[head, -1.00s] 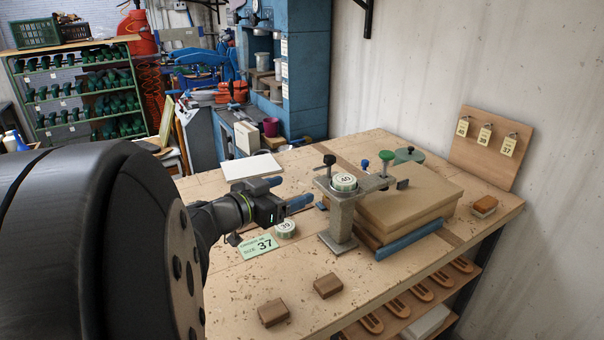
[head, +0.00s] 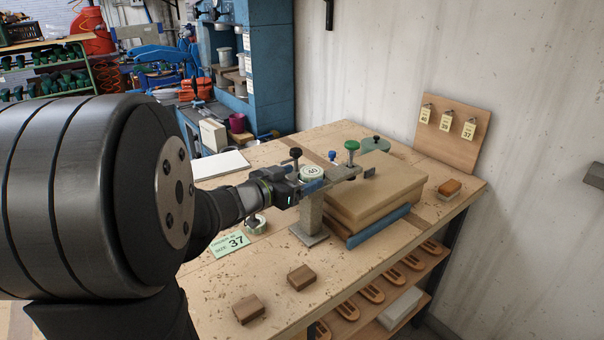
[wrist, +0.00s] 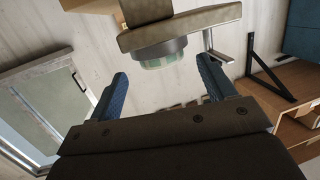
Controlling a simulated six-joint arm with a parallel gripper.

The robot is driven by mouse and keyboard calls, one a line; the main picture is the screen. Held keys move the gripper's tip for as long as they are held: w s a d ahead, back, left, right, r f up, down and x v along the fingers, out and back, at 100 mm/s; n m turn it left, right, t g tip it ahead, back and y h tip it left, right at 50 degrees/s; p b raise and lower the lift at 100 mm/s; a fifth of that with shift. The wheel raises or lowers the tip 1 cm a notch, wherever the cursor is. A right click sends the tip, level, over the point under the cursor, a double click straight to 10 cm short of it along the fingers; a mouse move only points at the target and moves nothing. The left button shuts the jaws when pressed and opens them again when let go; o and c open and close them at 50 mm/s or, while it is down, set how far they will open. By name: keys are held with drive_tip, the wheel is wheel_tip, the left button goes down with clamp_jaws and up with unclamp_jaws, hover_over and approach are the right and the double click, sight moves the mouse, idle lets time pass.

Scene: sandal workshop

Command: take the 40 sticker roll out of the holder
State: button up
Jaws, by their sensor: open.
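The 40 sticker roll (head: 311,171), pale green with a "40" on its top, sits on the holder (head: 312,215), a grey metal post with a flat arm and a black knob. My gripper (head: 304,180) is beside the roll at the holder's top, its blue fingers open. In the wrist view my fingers (wrist: 161,68) stand apart on either side of the roll (wrist: 162,53), which appears between and just beyond their tips. The holder's arm (wrist: 180,30) shows there against the roll. I cannot tell whether a finger touches the roll.
Another roll (head: 255,224) lies on the table behind a "size 37" card (head: 230,244), partly hidden by my gripper. Thick tan boards (head: 375,190) and a green knob (head: 352,146) are close right of the holder. Two brown blocks (head: 248,308) lie at the front.

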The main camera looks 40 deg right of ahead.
sight(310, 172)
drive_tip(key=x, duration=0.5)
drive_tip(key=shift+w+d, duration=0.1)
drive_tip(key=shift+w, duration=0.05)
drive_tip(key=c, duration=1.1)
